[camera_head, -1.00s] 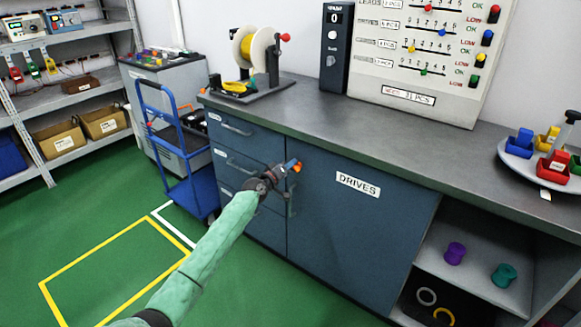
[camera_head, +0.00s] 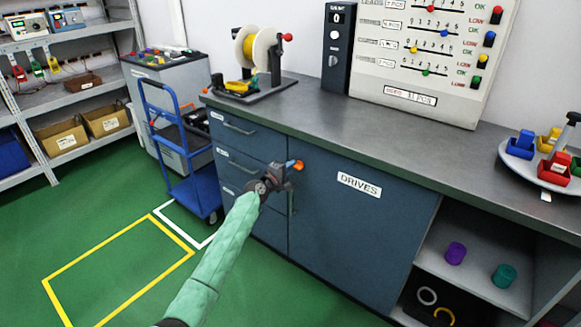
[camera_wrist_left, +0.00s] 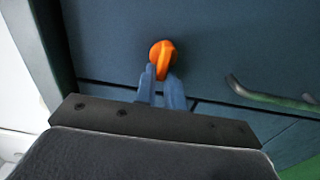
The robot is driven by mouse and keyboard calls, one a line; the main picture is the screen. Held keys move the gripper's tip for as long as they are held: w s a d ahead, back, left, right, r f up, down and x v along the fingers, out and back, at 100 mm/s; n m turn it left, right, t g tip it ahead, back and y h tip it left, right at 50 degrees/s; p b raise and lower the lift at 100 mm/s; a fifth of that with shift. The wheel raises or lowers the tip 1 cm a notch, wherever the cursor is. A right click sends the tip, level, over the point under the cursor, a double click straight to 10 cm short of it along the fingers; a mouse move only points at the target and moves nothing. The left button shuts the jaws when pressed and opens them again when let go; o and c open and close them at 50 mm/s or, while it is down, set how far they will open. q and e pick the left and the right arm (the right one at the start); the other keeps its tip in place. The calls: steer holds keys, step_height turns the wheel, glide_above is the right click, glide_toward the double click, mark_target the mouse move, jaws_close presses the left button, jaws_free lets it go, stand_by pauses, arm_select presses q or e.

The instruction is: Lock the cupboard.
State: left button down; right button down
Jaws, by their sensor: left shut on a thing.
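The cupboard (camera_head: 350,235) is a dark blue door labelled DRIVES under the grey worktop, and it stands closed. Near its upper left corner is an orange key (camera_head: 297,165). The key also shows in the left wrist view (camera_wrist_left: 161,58), between the fingertips. My left gripper (camera_head: 287,170) is in front of the door's left edge, shut on the key's orange head. The fingers (camera_wrist_left: 160,85) hide part of the key, and the lock behind it is hidden. My right gripper is not in view.
A drawer stack (camera_head: 235,160) stands left of the door. The door's handle (camera_wrist_left: 270,95) is close beside the gripper. A blue trolley (camera_head: 190,190) stands further left. An open shelf (camera_head: 470,275) with spools is to the right. Green floor in front is clear.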

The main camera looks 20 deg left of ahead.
arm_select(q)
steer(key=shift+a, duration=0.1)
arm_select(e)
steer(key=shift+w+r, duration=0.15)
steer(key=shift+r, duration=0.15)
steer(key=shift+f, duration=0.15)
arm_select(q)
steer(key=c, duration=1.5)
jaws_free()
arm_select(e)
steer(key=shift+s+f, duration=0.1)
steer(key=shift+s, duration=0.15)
arm_select(q)
steer(key=shift+v, duration=3.85)
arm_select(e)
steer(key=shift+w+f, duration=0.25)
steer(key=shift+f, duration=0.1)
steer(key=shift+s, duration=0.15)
